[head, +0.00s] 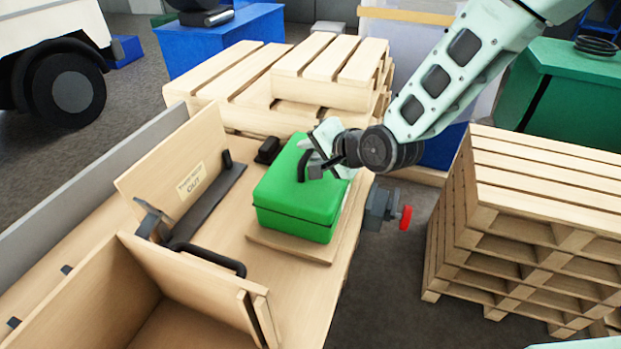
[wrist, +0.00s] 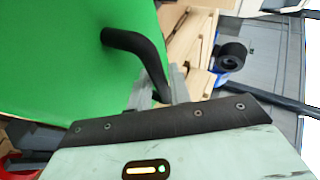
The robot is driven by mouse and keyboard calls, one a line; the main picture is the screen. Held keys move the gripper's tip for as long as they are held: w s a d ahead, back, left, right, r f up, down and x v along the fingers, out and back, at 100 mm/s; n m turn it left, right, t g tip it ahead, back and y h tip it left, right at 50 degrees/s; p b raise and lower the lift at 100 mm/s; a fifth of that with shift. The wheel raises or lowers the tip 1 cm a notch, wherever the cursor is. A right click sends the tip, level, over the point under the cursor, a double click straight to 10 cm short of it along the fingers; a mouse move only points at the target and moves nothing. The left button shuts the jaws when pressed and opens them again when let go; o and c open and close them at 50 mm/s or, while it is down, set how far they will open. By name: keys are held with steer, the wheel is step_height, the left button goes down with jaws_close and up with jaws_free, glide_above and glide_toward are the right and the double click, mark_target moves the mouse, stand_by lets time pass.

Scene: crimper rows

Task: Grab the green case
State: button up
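The green case (head: 291,207) lies flat on a thin wooden board (head: 290,246) on the workbench. Its black handle (head: 303,166) stands up from the top. My gripper (head: 318,162) is at the handle, over the top of the case. In the wrist view the green lid (wrist: 55,60) fills the upper left and the black handle (wrist: 133,42) arches toward my gripper (wrist: 160,90). The grey fingers lie on either side of one end of the handle. I cannot tell whether they press on it.
A small vise with a red knob (head: 405,217) is on the bench edge right of the case. A wooden box with a lid (head: 185,172) stands at left. Pallets are stacked behind (head: 325,75) and at right (head: 540,200).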

steer(key=shift+w+a+f, duration=0.2)
jaws_close()
stand_by(1.2)
steer(key=shift+r, duration=0.15)
